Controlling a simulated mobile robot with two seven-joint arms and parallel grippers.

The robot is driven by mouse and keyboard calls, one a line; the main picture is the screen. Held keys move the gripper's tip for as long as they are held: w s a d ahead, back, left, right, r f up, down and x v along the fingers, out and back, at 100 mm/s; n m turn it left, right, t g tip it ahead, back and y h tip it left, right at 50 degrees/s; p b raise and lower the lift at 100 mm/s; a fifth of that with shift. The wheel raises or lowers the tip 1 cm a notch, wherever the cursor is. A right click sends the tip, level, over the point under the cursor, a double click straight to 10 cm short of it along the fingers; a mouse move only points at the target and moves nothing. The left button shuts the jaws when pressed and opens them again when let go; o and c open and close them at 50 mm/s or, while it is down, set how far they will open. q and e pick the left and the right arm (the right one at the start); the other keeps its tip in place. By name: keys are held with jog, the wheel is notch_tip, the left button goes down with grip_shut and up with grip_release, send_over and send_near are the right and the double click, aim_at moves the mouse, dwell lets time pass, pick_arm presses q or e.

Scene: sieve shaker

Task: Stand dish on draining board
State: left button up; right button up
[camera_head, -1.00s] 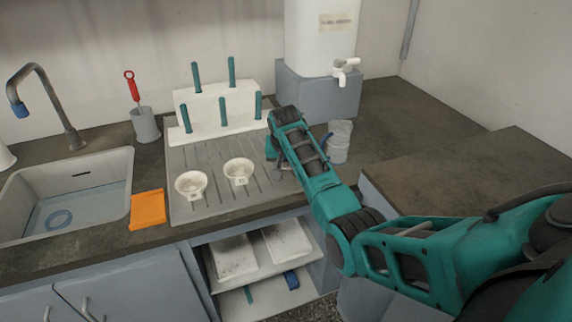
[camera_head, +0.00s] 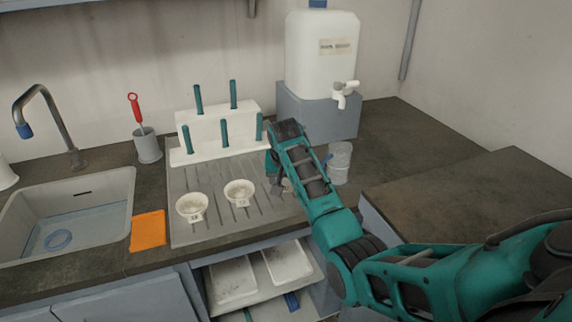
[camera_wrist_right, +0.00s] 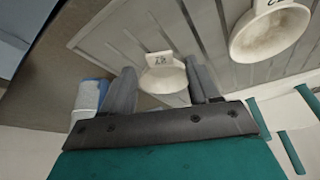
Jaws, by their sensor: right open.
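Two small white dishes with tags, a left one (camera_head: 192,207) and a middle one (camera_head: 239,192), sit on the grey ribbed draining board (camera_head: 205,232). A third white dish (camera_wrist_right: 165,78) with a tag shows between the fingers of my right gripper (camera_wrist_right: 160,82) in the right wrist view. The fingers are open, one on each side of it; I cannot tell whether they touch it. In the head view my right gripper (camera_head: 277,185) is over the right part of the board and mostly hides this dish. My left gripper is not in view.
A white rack with teal pegs (camera_head: 215,128) stands at the board's back. A clear beaker (camera_head: 340,162) and a white water container (camera_head: 322,55) are to the right. An orange cloth (camera_head: 148,230) and the sink (camera_head: 120,215) are left. A red-handled tool stands in a grey cup (camera_head: 148,147).

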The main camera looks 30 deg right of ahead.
jog(key=p+v, duration=0.1)
jog(key=v, duration=0.8)
jog(key=f, duration=0.1)
jog(key=s+a+f+n+t, duration=0.1)
jog(key=f, duration=0.1)
jog(key=f+n+t, duration=0.1)
jog(key=f, duration=0.1)
jog(key=shift+s+a+f, duration=0.25)
jog(key=shift+s+a, duration=0.05)
jog(key=s+a+f+n+t+y, duration=0.1)
jog(key=s+a+f+n, duration=0.1)
jog(key=s+a+f, duration=0.2)
jog(key=s+a+f+n+t+y, duration=0.2)
jog(key=s+a+f, duration=0.3)
jog(key=s, duration=0.6)
jog(key=s+a+f+n+t+y, duration=0.2)
jog(key=s+a+f+n, duration=0.1)
jog(key=s+a, duration=0.4)
jog(key=shift+s+f+n, duration=0.2)
jog(key=shift+f+n, duration=0.2)
jog(key=shift+f, duration=0.5)
